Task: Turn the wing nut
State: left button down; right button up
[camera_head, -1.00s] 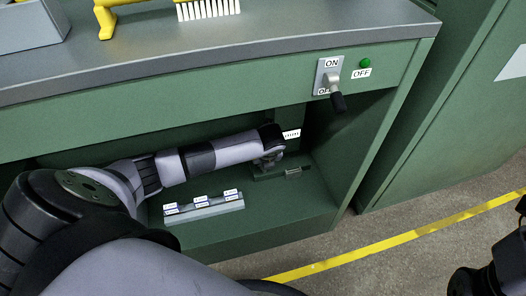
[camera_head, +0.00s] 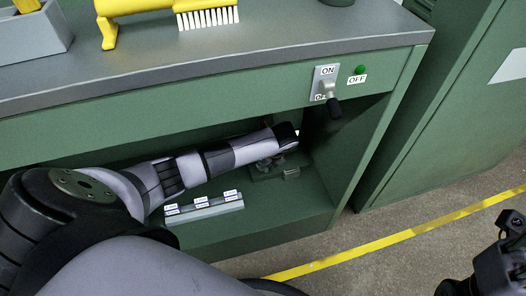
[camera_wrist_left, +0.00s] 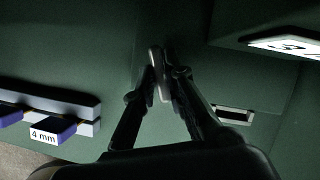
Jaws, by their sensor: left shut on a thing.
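My left arm reaches into the open bay under the bench in the head view. My left gripper (camera_head: 268,163) is at the back right of the bay, over a dark green block (camera_head: 262,174). In the left wrist view its two fingers (camera_wrist_left: 161,84) are closed around a small upright grey metal piece, which looks like the wing nut (camera_wrist_left: 160,73). The fingers hide part of it, and what it is mounted on cannot be seen clearly. Part of my right gripper (camera_head: 490,262) shows at the lower right of the head view, away from the bench; its finger opening is unclear.
A grey rack (camera_head: 203,207) with several labelled pieces lies at the bay's front; a "4 mm" label (camera_wrist_left: 44,135) shows in the left wrist view. An ON/OFF lever switch (camera_head: 326,88) and green lamp (camera_head: 361,69) are above. A brush (camera_head: 207,17) lies on the benchtop.

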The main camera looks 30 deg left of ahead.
pick_arm(q)
jog(key=c, duration=1.6)
grip_release()
jog(key=shift+c, duration=0.2)
jog(key=v, duration=1.2)
jog(key=shift+a, duration=0.1)
